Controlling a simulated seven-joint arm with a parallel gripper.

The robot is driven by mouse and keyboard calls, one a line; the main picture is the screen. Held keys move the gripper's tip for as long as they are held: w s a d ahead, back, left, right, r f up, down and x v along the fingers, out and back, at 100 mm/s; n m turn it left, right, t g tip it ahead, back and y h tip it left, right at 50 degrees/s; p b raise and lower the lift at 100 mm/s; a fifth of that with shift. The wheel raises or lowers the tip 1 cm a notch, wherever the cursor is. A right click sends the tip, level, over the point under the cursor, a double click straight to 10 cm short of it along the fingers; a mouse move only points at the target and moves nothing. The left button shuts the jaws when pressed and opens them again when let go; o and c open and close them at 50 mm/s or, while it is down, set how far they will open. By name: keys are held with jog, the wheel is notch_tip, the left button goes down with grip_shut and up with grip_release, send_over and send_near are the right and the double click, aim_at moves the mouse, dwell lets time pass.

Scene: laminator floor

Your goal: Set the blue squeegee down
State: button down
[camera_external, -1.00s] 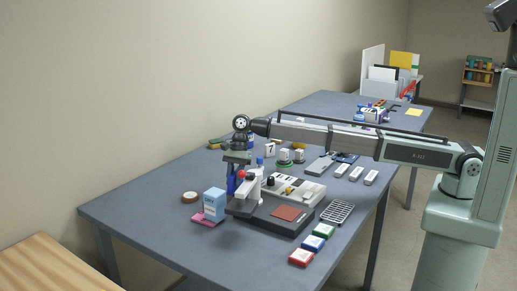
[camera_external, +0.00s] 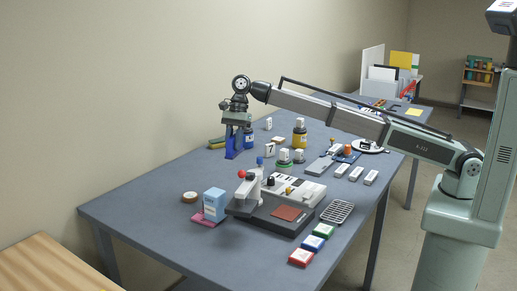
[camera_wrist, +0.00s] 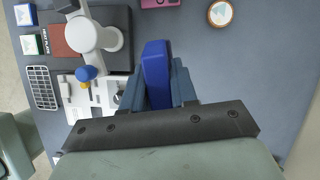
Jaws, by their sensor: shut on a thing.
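The blue squeegee (camera_external: 232,150) is in my gripper (camera_external: 238,130), hanging below it in the air above the left part of the table, towards the wall. In the wrist view the squeegee (camera_wrist: 156,72) is a long blue block between the two dark fingers of my gripper (camera_wrist: 158,92), which are shut on it. Its underside and the part between the fingers are hidden.
The grey-blue table (camera_external: 150,215) has bare room at the left and front. Below and right stands a laminator-like machine (camera_external: 272,221) with a red knob.

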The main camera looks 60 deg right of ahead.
aim_at(233, 137)
notch_tip(233, 137, up, 12)
jog(key=s+a+n+g+h, duration=0.15)
jog(key=s+a+n, duration=0.55)
jog(key=s+a, duration=2.5)
jog(key=shift+g, duration=0.45)
jog(key=shift+w+a+f, duration=0.25)
jog(key=shift+a+f, duration=0.05)
jog(key=shift+f, duration=4.35)
jog(key=shift+w+a+f, duration=0.3)
jog(key=shift+f, duration=4.4)
jog(key=shift+w+a+f, duration=0.25)
jog(key=shift+a+f, duration=0.05)
jog(key=shift+f, duration=4.35)
jog(key=shift+f, duration=0.15)
jog(key=c, duration=0.9)
grip_release()
